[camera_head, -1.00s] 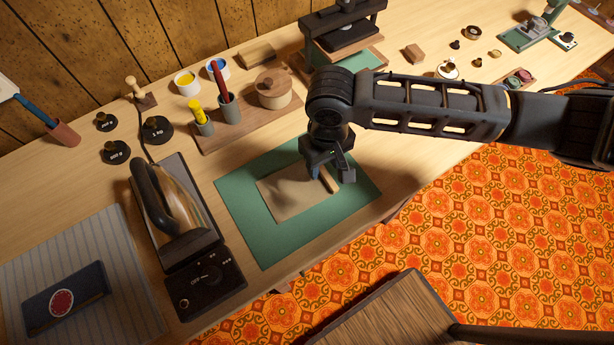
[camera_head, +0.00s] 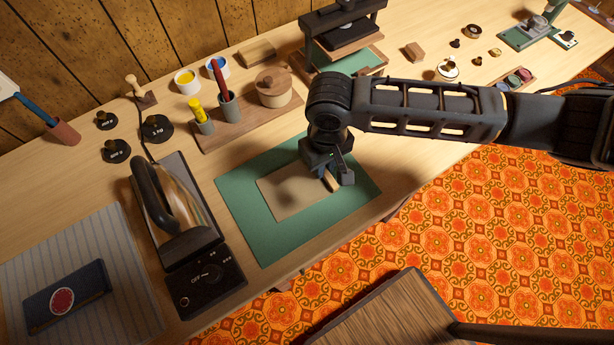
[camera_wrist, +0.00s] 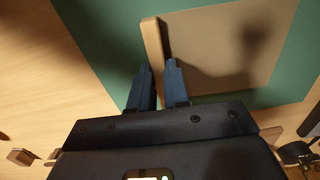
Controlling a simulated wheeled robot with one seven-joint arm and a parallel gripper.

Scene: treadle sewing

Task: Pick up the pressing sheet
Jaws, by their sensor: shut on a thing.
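The pressing sheet (camera_head: 290,194) is a tan rectangle with a wooden bar (camera_head: 331,184) along its right edge. It lies on the green mat (camera_head: 245,238) in the head view. The wrist view shows the sheet (camera_wrist: 222,52) and its bar (camera_wrist: 152,45), with the green mat (camera_wrist: 108,45) around them. My gripper (camera_head: 334,179) is over the bar, pointing down. In the wrist view my gripper's fingers (camera_wrist: 159,75) are shut on the lower part of the bar. The sheet appears flat on the mat; I cannot tell any lift.
An iron (camera_head: 160,205) on its dark base stands left of the mat. A wooden tray (camera_head: 245,128) with pen cups and a round lidded box is behind it. A press (camera_head: 343,30) stands farther back. The table's front edge is close to the mat.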

